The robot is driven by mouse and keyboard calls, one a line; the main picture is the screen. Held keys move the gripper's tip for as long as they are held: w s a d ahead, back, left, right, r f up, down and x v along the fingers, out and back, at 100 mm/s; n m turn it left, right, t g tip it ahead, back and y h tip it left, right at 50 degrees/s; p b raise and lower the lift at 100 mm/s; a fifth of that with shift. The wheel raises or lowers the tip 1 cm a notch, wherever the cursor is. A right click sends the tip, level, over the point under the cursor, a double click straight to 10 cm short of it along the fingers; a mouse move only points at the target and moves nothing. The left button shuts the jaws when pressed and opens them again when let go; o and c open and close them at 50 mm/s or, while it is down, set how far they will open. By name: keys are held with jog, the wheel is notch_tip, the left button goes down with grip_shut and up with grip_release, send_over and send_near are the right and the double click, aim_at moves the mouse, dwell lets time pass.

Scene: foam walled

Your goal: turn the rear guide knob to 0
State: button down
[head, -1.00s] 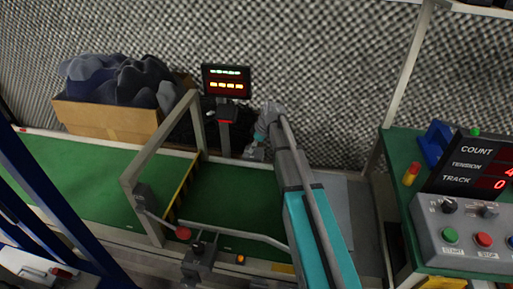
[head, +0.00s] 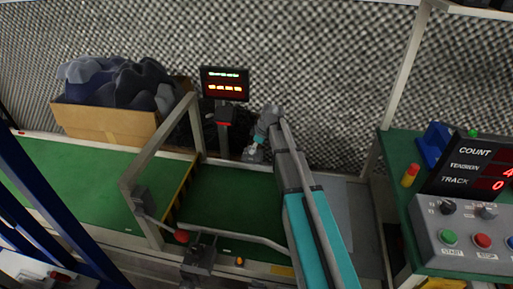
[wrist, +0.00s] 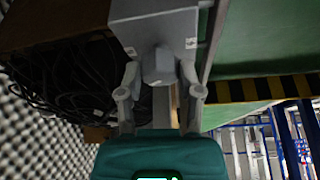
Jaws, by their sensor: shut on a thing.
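The rear guide knob (wrist: 158,62) is grey and faceted, and sticks out of a grey housing (wrist: 155,28) with small white marks on it in the wrist view. My gripper (wrist: 160,80) has one finger on each side of the knob and is shut on it. The knob's pointer and scale cannot be made out. In the head view my gripper (head: 254,152) is at the far edge of the green belt (head: 228,205), and the knob is too small to tell there. A panel (head: 468,165) at right shows COUNT, TENSION and TRACK, with a red 0 beside TRACK.
A cardboard box (head: 105,122) of dark cloth stands behind the belt at left. A display post (head: 225,84) stands left of my gripper. A grey frame (head: 150,150) crosses the belt. Dark cables (wrist: 75,80) lie beside the housing.

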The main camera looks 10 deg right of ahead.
jog(key=shift+s+a, duration=0.1)
jog(key=shift+a, duration=0.4)
jog(key=shift+s, duration=0.1)
dwell(1.2)
jog(key=shift+c, duration=1.3)
grip_release()
jog(key=shift+d, duration=0.1)
